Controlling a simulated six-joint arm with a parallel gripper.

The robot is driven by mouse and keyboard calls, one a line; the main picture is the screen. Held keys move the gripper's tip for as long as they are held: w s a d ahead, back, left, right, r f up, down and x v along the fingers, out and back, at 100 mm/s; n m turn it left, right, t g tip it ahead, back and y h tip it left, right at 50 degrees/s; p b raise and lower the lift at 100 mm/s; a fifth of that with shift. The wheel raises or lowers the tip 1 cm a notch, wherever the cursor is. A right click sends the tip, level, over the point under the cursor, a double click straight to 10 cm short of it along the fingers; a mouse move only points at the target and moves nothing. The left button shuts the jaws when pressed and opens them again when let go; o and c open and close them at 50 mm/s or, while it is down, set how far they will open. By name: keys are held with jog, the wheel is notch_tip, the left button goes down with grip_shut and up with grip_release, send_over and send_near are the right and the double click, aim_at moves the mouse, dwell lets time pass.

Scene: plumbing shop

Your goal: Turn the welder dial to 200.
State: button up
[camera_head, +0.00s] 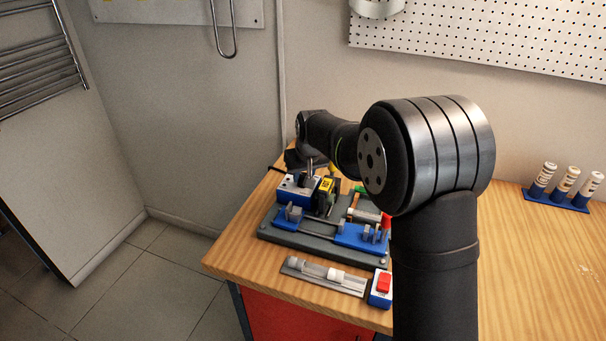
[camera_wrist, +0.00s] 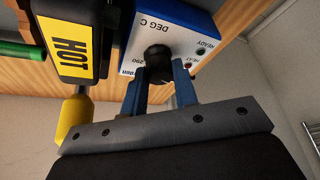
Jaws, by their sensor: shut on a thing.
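The welder control box (camera_wrist: 185,22) is blue with a white face marked "DEG C", "READY" and "HEAT". In the head view the box (camera_head: 289,192) sits at the left of the bench fixture. The black dial (camera_wrist: 157,58) is on the white face, with a "290" mark beside it. My gripper (camera_wrist: 160,76) has its two blue fingers on either side of the dial and is shut on it. The dial's pointer is not readable, and the 200 mark is not visible. In the head view my gripper (camera_head: 309,166) is small and partly hidden at the box.
Beside the dial stands a black heater block with a yellow "HOT" label (camera_wrist: 69,45). A grey fixture base (camera_head: 290,237) carries blue clamps. A tray with white pipe pieces (camera_head: 322,273) and a red-switch box (camera_head: 380,288) lie in front. Capped bottles (camera_head: 565,185) stand at right.

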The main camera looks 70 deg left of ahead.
jog(key=shift+n+g, duration=0.3)
jog(key=shift+n, duration=0.3)
jog(key=o, duration=1)
jog(key=shift+c, duration=0.2)
jog(key=v, duration=1.7)
jog(key=shift+r, duration=0.25)
jog(key=shift+f, duration=0.1)
jog(key=x, duration=1.7)
jog(key=shift+f, duration=0.15)
